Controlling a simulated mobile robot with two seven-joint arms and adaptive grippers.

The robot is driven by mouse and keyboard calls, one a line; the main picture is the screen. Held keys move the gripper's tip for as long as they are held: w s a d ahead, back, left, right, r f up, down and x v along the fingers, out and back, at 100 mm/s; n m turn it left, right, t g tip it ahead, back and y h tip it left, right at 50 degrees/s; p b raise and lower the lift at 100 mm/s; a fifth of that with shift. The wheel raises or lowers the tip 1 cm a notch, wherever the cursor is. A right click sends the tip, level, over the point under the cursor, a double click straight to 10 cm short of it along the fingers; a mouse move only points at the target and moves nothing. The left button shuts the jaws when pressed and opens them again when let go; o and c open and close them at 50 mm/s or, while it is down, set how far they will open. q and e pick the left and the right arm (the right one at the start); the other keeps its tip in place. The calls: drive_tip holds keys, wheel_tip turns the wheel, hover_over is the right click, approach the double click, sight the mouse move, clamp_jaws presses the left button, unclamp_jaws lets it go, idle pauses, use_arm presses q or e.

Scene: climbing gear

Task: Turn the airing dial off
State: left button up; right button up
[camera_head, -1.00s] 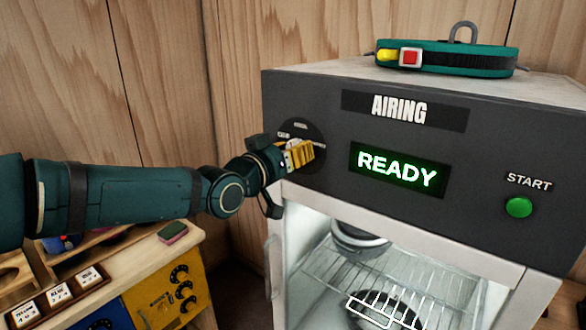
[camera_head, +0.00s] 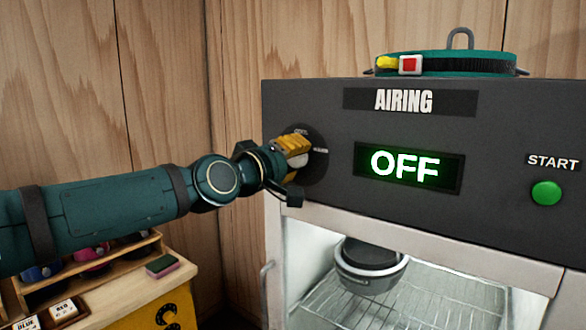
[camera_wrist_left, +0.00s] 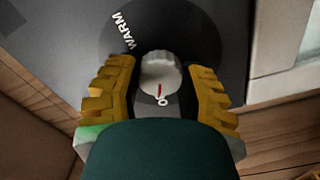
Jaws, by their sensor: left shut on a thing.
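The airing dial has a dark round plate (camera_head: 317,168) on the left of the cabinet's front panel. In the left wrist view its pale knob (camera_wrist_left: 158,82) sits between my two yellow fingers. The knob's red mark points down toward a partly hidden label starting with "O"; "WARM" is at upper left. My left gripper (camera_head: 294,150) is shut on the knob and hides most of it in the head view. The display (camera_head: 407,167) beside it reads "OFF" in green-white letters. My right gripper is not in view.
A green START button (camera_head: 546,193) is at the panel's right. Inside, a dark round item (camera_head: 370,265) is on a wire rack. A wooden bench (camera_head: 130,285) with a sponge (camera_head: 161,265) stands at lower left.

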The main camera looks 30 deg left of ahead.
use_arm(q)
drive_tip(key=shift+r+n, duration=0.15)
drive_tip(key=shift+n, duration=0.25)
drive_tip(key=o, duration=1.2)
drive_tip(key=shift+o, duration=0.2)
drive_tip(key=s+a, duration=0.1)
drive_tip(key=s, duration=1.1)
